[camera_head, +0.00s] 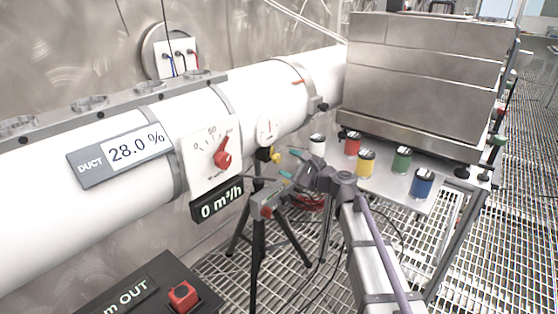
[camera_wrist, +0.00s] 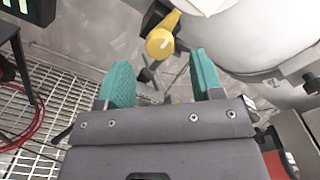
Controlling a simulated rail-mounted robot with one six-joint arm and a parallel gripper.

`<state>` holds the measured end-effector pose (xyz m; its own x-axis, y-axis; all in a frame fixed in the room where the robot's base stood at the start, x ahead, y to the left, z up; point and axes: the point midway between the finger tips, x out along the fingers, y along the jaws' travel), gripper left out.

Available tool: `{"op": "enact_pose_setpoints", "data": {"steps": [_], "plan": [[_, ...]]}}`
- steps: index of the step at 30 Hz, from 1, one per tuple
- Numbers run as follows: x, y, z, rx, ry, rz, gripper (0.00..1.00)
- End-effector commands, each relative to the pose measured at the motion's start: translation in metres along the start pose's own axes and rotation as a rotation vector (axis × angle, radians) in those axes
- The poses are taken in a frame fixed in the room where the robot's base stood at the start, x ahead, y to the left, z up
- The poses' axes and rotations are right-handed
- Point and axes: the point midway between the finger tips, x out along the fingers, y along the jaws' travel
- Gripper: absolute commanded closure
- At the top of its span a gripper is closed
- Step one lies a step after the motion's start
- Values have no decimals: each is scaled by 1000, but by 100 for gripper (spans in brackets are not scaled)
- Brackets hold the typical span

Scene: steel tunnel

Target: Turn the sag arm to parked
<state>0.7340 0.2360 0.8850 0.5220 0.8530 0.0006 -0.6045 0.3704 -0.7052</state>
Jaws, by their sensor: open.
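A yellow lever (camera_head: 275,156), which looks like the sag arm, sits under the white duct near a small round dial (camera_head: 267,129). In the wrist view the yellow lever (camera_wrist: 160,42) has a rounded end with a small pale label, beside a dark bracket. Its labelled positions cannot be read. My gripper (camera_head: 290,164) is just right of and slightly below the lever in the head view. In the wrist view my gripper (camera_wrist: 162,75) has its teal fingers spread and empty. The lever lies beyond the fingertips, roughly centred on the gap, and nothing touches it.
The white duct (camera_head: 60,205) runs along the wall, with a red knob (camera_head: 222,158) on a dial plate. A black tripod (camera_head: 258,240) stands beneath it. Several coloured jars, including a yellow one (camera_head: 366,164), stand on a table (camera_head: 410,190) at right. A red button (camera_head: 183,296) is at front.

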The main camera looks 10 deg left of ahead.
Motion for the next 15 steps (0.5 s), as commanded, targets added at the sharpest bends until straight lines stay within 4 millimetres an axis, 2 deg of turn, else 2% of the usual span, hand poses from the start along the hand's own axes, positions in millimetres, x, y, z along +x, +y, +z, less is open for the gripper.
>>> {"op": "enact_pose_setpoints", "data": {"steps": [1, 3, 6, 15], "plan": [[14, -1, -1, 0, -1, 1, 40], [28, -1, -1, -1, -1, 1, 40], [41, 0, -1, -1, -1, 1, 40], [47, 0, 0, -2, 0, 0, 40]]}}
